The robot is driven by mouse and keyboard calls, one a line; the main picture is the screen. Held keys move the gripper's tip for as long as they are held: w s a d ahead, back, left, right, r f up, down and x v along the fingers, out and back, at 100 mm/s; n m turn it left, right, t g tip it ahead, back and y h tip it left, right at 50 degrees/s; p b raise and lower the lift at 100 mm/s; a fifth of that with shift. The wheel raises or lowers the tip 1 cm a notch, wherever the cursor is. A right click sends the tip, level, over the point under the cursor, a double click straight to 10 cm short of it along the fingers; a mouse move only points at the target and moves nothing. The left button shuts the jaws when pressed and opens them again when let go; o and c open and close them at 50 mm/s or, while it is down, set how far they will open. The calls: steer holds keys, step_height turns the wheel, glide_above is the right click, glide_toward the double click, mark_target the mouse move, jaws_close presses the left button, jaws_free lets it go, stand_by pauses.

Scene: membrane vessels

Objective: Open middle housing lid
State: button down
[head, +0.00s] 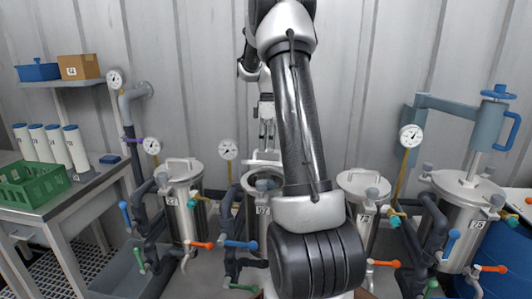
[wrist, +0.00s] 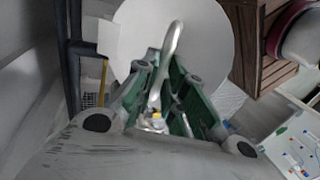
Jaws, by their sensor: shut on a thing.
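The middle housing (head: 262,209) is a steel vessel with a label that looks like 57, standing behind and left of my arm. Its round rim shows at the top, and a pale lid with a handle (head: 264,154) shows just above and behind it. My gripper (head: 266,141) points down over this handle. In the wrist view the lid is a white disc (wrist: 207,40) with a curved metal handle (wrist: 173,48). My gripper's green-lined fingers (wrist: 168,84) are closed around the handle. My arm hides part of the housing's right side; the lid's exact tilt is unclear.
A lidded vessel (head: 181,207) stands left; two more, a nearer one (head: 364,205) and a larger one (head: 463,215), stand right. Pipes, gauges and coloured valve handles crowd the gaps. A blue post with a handwheel (head: 498,92) rises far right. A table with a green crate (head: 33,186) stands left.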

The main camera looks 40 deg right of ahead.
steer(key=shift+w+d+r, duration=0.45)
steer(key=shift+w+d, duration=0.2)
steer(key=shift+d, duration=0.1)
steer(key=w+d+f+g+y, duration=0.2)
steer(key=w+d, duration=0.5)
steer(key=d, duration=0.1)
steer(key=shift+w+d+f+y, duration=0.15)
steer(key=shift+w+f+y, duration=0.05)
steer(key=shift+f+y, duration=0.1)
steer(key=shift+r, duration=0.1)
steer(key=c, duration=1.5)
jaws_free()
steer(key=shift+r, duration=0.15)
